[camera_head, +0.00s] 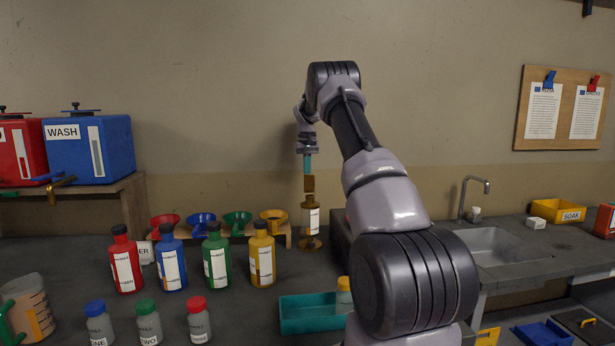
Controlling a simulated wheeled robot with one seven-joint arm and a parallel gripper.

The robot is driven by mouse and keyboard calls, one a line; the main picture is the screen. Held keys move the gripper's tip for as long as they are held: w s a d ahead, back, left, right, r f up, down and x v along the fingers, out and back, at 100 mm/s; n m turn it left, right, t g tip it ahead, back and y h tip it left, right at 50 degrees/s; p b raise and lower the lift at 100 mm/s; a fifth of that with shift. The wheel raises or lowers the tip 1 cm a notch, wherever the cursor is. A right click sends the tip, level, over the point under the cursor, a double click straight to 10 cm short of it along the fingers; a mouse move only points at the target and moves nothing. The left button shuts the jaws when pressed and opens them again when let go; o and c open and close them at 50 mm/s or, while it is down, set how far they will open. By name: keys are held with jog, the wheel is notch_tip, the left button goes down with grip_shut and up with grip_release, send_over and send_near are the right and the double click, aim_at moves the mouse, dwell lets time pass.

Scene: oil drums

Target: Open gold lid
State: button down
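A container with gold-brown parts (308,216) and a white label stands upright at the back of the counter, on a round gold-brown foot. A small gold-brown block (309,184) shows directly above its top; I cannot tell whether it is the lid or joined to the container. My gripper (307,172) points straight down over it from above. Its teal fingers overlap in this view and end at the block's upper edge. I cannot tell whether they touch it or whether they are open or shut.
A rack with red, blue, green and gold funnels (273,215) stands just left of the container. Red, blue, green and yellow bottles (262,259) stand in front. A teal tray (305,314) lies nearer, beside my arm. A sink (496,243) is at right.

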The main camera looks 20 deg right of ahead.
jog(key=shift+w, duration=0.15)
jog(key=shift+w+d, duration=0.2)
jog(key=shift+w, duration=0.3)
jog(key=shift+w+f, duration=0.1)
dwell(0.3)
jog(key=shift+w+d, duration=0.2)
jog(key=shift+w, duration=0.3)
jog(key=shift+w, duration=0.1)
jog(key=shift+w+d, duration=0.15)
jog(key=shift+w, duration=0.35)
jog(key=shift+f, duration=0.1)
jog(key=shift+w+d, duration=0.2)
jog(key=shift+w, duration=0.4)
jog(key=shift+w, duration=0.1)
